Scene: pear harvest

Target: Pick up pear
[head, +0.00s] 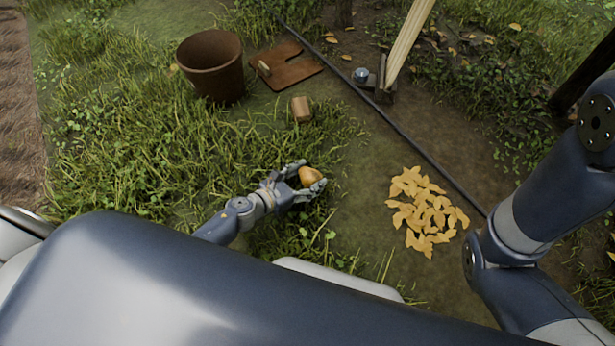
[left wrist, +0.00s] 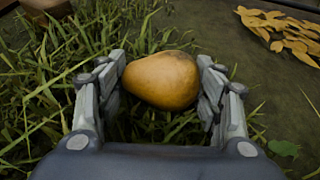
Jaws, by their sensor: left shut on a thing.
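A yellow-orange pear (head: 309,176) is between the fingers of my left gripper (head: 304,180), low over the grass in the middle of the head view. In the left wrist view the pear (left wrist: 162,80) lies sideways between the two fingers of the left gripper (left wrist: 161,85), which touch it on both sides. The left gripper is shut on it. I cannot tell whether the pear still touches the grass. My right arm shows at the right of the head view, but its gripper is out of the picture.
A rusty brown bucket (head: 212,68) stands at the upper left. A small wooden block (head: 301,109) lies beyond the gripper, and a brown flat piece (head: 287,67) behind it. A dark hose (head: 385,118) crosses the ground. Yellow leaves (head: 427,212) lie on bare soil to the right.

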